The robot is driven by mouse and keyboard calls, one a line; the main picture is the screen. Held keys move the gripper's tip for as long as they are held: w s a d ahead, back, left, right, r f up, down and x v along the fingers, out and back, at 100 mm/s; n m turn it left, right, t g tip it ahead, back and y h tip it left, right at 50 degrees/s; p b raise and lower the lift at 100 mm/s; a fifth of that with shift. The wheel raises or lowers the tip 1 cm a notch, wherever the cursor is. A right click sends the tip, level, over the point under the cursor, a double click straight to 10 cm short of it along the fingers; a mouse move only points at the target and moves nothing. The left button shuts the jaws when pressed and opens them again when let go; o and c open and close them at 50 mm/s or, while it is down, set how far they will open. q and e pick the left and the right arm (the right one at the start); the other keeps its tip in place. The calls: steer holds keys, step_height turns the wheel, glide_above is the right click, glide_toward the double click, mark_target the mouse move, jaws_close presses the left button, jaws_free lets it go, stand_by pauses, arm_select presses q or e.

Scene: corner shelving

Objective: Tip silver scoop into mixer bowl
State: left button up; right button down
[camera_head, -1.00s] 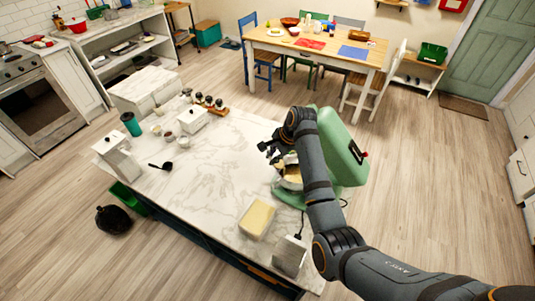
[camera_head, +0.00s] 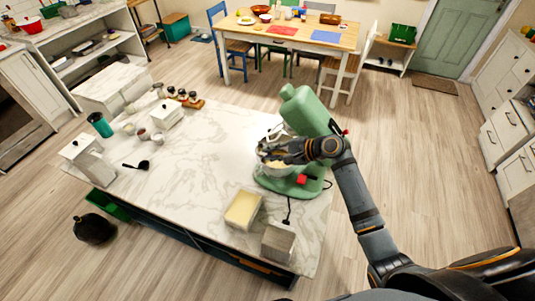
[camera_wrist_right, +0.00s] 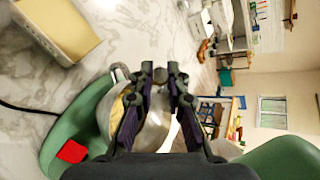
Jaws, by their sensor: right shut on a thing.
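The green stand mixer (camera_head: 307,112) stands at the right end of the marble island with its head tilted up. Its silver mixer bowl (camera_head: 282,170) sits on the base, with something pale yellow inside. My right gripper (camera_head: 268,153) is over the bowl, its fingers across the bowl's opening. In the right wrist view my right gripper (camera_wrist_right: 161,80) is closed, with the bowl (camera_wrist_right: 157,132) behind its fingers. It is shut on the silver scoop, which is mostly hidden by the fingers; its tilt cannot be told. My left gripper is not in view.
A pale yellow-topped box (camera_head: 242,208) and a grey box (camera_head: 278,243) stand near the island's front right edge. A black ladle (camera_head: 137,166), small jars and a teal cup (camera_head: 100,125) are at the left. The middle of the marble top is clear.

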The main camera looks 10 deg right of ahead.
steer(key=s+d+f+t+y+b, duration=0.3)
steer(key=f+y+b, duration=0.3)
steer(key=b, duration=1.9)
steer(key=shift+s+d+f+t+y, duration=0.15)
steer(key=shift+d+f+t+y, duration=0.2)
steer(key=shift+d+t, duration=0.45)
steer(key=shift+a, duration=0.15)
